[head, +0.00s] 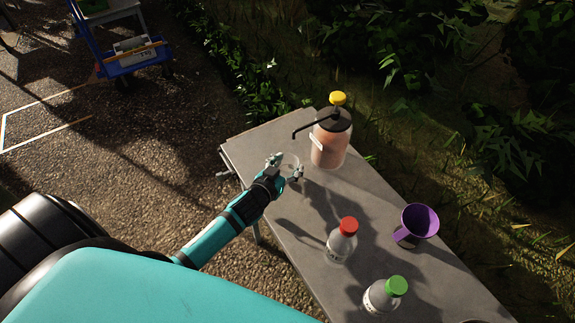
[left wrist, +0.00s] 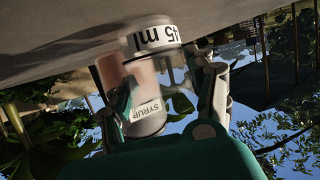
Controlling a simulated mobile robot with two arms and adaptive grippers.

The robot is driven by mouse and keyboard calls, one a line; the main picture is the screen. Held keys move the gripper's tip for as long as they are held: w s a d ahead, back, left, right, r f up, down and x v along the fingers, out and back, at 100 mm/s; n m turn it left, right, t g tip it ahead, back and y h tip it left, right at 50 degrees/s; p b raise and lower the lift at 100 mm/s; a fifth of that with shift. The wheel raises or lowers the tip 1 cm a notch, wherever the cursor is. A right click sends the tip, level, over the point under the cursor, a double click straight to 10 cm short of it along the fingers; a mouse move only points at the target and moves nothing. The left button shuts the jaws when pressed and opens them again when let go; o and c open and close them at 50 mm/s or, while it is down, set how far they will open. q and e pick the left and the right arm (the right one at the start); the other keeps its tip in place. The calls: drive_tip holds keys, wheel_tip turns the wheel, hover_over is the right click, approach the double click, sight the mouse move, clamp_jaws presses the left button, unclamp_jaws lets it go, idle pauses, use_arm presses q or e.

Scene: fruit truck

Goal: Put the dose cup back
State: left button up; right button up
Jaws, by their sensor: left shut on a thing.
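The dose cup (head: 291,161) is small and clear. In the left wrist view the cup (left wrist: 150,38) carries a white label reading "45 ml". My left gripper (head: 285,166) is shut on it, with a finger on each side. The cup is at the far left end of the grey table, just left of the syrup dispenser (head: 330,145) and near its spout. I cannot tell whether the cup touches the table top. The dispenser's SYRUP label (left wrist: 146,110) shows behind the cup in the left wrist view. My right gripper is not in view.
On the grey table (head: 350,196) stand a red-capped bottle (head: 341,243), a green-capped bottle (head: 383,297) and a purple funnel-shaped cup (head: 418,222). The middle of the table is clear. A blue cart (head: 118,58) stands on the ground at the back left.

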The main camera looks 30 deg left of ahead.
use_arm(q)
drive_tip(key=shift+f, duration=0.15)
drive_tip(key=o, duration=1.3)
drive_tip(key=b+v, duration=0.1)
drive_tip(key=v, duration=1.1)
